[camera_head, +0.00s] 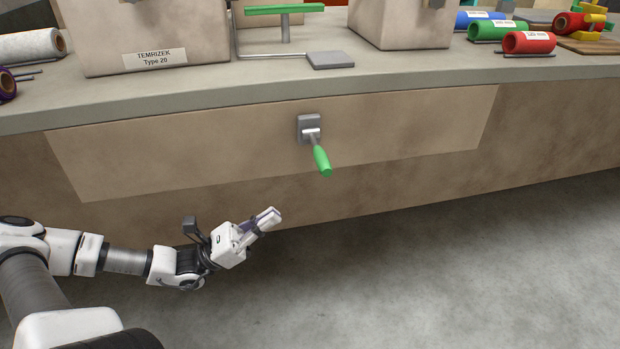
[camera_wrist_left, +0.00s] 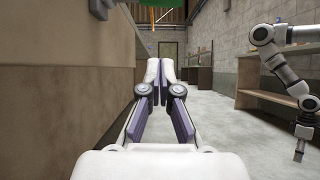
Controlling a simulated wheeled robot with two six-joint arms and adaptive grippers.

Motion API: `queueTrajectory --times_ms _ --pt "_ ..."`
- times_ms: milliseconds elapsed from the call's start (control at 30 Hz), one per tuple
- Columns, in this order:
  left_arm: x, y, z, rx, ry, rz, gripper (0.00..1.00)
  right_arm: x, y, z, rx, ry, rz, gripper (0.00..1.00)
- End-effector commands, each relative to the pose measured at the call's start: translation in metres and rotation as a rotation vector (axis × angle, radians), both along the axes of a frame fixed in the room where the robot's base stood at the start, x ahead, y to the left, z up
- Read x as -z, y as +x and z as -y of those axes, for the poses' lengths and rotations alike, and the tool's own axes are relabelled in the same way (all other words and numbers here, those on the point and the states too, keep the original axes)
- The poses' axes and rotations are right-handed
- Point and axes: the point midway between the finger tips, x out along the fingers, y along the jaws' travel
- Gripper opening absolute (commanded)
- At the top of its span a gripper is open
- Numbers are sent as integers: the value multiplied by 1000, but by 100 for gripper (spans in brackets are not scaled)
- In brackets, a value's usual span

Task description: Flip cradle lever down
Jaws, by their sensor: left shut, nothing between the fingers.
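The lever has a green handle (camera_head: 321,160) on a grey metal bracket (camera_head: 309,128) fixed to the front panel of the bench. The handle sticks out from the panel and slopes downward to the right. My left gripper (camera_head: 275,214) is below and to the left of the handle, apart from it. Its fingers are shut and empty, and they also show in the left wrist view (camera_wrist_left: 166,66). A green part at the top edge of that view is cut off; I cannot tell if it is the handle. My right gripper (camera_wrist_left: 299,153) hangs low at the right there, too small to read.
The bench top (camera_head: 420,72) overhangs the panel above the lever. On it are a box labelled Temrizek (camera_head: 150,35), a grey pad (camera_head: 330,60), a green bar on a stand (camera_head: 284,9) and coloured rolls (camera_head: 528,42). The floor (camera_head: 450,270) before the bench is clear.

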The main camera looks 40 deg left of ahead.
Motion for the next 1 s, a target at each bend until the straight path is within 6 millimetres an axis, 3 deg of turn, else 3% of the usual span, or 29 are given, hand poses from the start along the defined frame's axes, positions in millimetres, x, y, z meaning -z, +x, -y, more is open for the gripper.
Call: queueTrajectory --times_ms 300,533,600,700,1000 --pt "-26 38 36 5 0 7 0 59 0 0 0 0 0 51" --pt "-44 54 49 2 -3 8 0 86 0 0 0 0 0 51" --pt "-65 56 52 3 4 2 0 75 0 0 0 0 -1 51" --pt "-78 58 54 1 3 1 0 76 0 0 0 0 1 51" --pt "-88 59 55 -1 1 -2 0 76 0 0 0 0 0 51"
